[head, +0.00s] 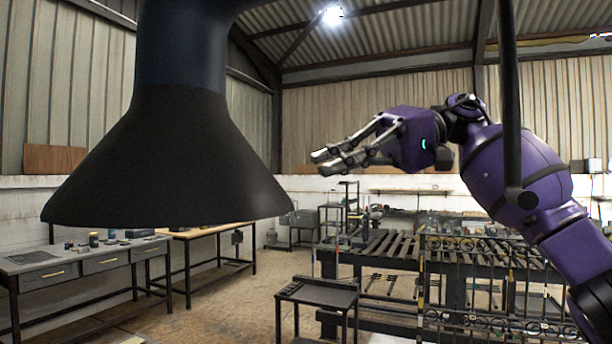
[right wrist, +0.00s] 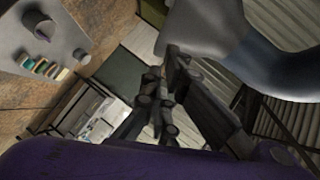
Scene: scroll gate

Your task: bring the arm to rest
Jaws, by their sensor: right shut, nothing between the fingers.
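My right arm (head: 520,180) is purple and comes in from the right in the head view, raised above the slatted workbench. My right gripper (head: 318,163) is shut and empty. It points left in mid-air, with its silver fingers near the right side of a large black hood. In the right wrist view the dark gripper fingers (right wrist: 155,100) show in the middle, with nothing between them. My left gripper is in neither view.
The black hood (head: 170,160) hangs large and close at the left. A slatted metal workbench (head: 400,247) and ornamental ironwork stand at the right. A small dark table (head: 318,294) stands in front. A grey desk with drawers (head: 85,258) stands at the left. A dark vertical pole (head: 511,100) crosses near my arm.

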